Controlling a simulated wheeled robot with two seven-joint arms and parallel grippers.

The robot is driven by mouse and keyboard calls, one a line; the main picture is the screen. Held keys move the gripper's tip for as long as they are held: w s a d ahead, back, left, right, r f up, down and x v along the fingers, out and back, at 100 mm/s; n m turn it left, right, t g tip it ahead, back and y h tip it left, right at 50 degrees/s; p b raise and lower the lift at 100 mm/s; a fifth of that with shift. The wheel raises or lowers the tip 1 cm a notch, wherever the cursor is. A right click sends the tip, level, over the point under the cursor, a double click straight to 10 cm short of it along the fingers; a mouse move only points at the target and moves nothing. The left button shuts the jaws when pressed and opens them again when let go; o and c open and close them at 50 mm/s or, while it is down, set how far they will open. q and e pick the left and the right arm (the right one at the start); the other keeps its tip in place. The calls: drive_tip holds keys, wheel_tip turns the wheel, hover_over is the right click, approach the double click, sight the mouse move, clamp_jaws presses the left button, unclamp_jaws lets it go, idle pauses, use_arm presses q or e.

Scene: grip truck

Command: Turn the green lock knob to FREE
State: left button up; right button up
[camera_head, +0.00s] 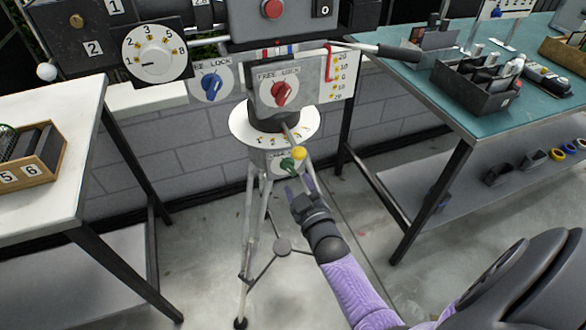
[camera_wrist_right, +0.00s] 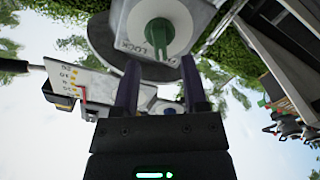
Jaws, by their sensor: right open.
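The green lock knob (camera_head: 288,165) sits on a pale round plate on the tripod's lower collar, below the red knob. In the right wrist view the green knob (camera_wrist_right: 158,34) shows at the top centre, on a white disc with lettering that includes LOCK. My right gripper (camera_head: 296,186) is just below and beside the green knob in the head view. Its two purple fingers (camera_wrist_right: 158,80) are apart, with nothing between them, and the knob lies ahead of their tips. I cannot tell which marking the knob points to. My left gripper is not in view.
The red knob (camera_head: 283,93) and blue knob (camera_head: 211,86) have similar plates above. A yellow ball-ended lever (camera_head: 299,152) sticks out just above the green knob. A white table (camera_head: 60,115) stands left, a teal table (camera_head: 440,95) right. Tripod legs (camera_head: 247,240) stand below.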

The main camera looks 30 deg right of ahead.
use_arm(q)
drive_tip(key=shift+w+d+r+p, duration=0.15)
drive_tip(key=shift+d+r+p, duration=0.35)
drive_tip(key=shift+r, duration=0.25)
use_arm(e)
drive_tip(key=v, duration=0.5)
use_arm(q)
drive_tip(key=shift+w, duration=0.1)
use_arm(e)
drive_tip(key=shift+w, duration=0.1)
drive_tip(key=s+a+f+g+y, duration=0.2)
drive_tip(key=s+a+f+g, duration=0.15)
drive_tip(key=s+f, duration=0.4)
drive_tip(key=s+a+f+g+y, duration=0.2)
drive_tip(key=s+f+g, duration=0.2)
drive_tip(key=f, duration=0.6)
drive_tip(key=s+f+g, duration=0.4)
drive_tip(key=s+g, duration=0.1)
drive_tip(key=s, duration=0.8)
drive_tip(key=s+f+g, duration=0.4)
drive_tip(key=s+g, duration=0.1)
drive_tip(key=s, duration=0.8)
drive_tip(key=shift+s+f+m, duration=0.2)
drive_tip(key=shift+s+m, duration=0.1)
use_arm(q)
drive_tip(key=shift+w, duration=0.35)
use_arm(e)
drive_tip(key=shift+w, duration=0.1)
